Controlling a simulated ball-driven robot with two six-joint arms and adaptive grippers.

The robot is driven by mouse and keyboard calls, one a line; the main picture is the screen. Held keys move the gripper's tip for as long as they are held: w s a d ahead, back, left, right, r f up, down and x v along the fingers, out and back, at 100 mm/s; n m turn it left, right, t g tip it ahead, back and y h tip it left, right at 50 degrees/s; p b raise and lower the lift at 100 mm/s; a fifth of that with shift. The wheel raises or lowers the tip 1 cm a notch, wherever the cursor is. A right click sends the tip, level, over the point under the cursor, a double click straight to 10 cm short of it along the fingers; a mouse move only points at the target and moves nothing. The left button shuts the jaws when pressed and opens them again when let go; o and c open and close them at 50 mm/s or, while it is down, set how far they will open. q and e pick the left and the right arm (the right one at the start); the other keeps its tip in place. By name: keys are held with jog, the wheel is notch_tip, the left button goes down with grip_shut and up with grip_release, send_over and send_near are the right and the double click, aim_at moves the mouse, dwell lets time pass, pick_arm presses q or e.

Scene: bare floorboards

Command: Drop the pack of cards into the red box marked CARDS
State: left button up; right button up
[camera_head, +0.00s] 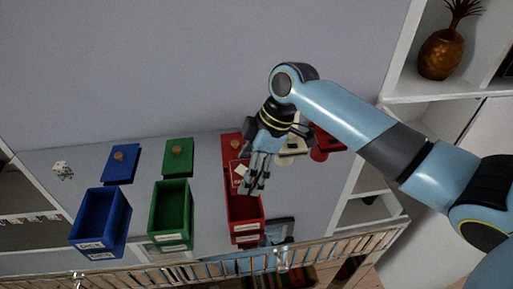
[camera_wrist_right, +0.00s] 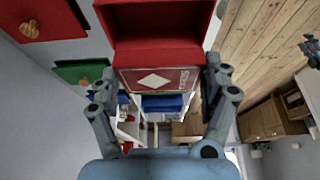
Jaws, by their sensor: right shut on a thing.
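The pack of cards (camera_head: 239,177) is red with a white diamond. My right gripper (camera_head: 253,186) is shut on it. In the right wrist view the pack (camera_wrist_right: 155,80) sits between the two fingers, its diamond face toward the camera. The open red box (camera_head: 245,233) carries white labels on its front. In the head view the gripper and pack overlap its back end; their height above it is hard to tell. The red box also shows just beyond the pack in the right wrist view (camera_wrist_right: 155,50). The gripper hides part of its inside. My left gripper does not show.
An open green box (camera_head: 172,240) and an open blue box (camera_head: 112,241) stand left of the red one. Green (camera_head: 178,157), blue (camera_head: 120,165) and red (camera_head: 230,147) lids with knobs lie behind. White dice (camera_head: 62,170) lie far left. A rail (camera_head: 200,268) crosses in front.

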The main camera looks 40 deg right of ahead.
jog(key=shift+w+r, duration=0.2)
jog(key=shift+w, duration=0.15)
jog(key=shift+s, duration=0.1)
jog(key=shift+r+p, duration=0.1)
jog(key=shift+p, duration=0.35)
pick_arm(q)
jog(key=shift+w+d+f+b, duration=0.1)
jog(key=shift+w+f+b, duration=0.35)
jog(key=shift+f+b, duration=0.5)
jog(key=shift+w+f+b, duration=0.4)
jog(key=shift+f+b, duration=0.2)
jog(key=shift+b, duration=0.5)
pick_arm(e)
jog(key=shift+d+f, duration=0.1)
jog(key=shift+f, duration=3.35)
jog(key=o, duration=1.1)
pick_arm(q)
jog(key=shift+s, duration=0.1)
pick_arm(e)
jog(key=shift+r, duration=0.1)
jog(key=v, duration=1.1)
jog(key=shift+d+r, duration=0.15)
jog(key=shift+r, duration=0.25)
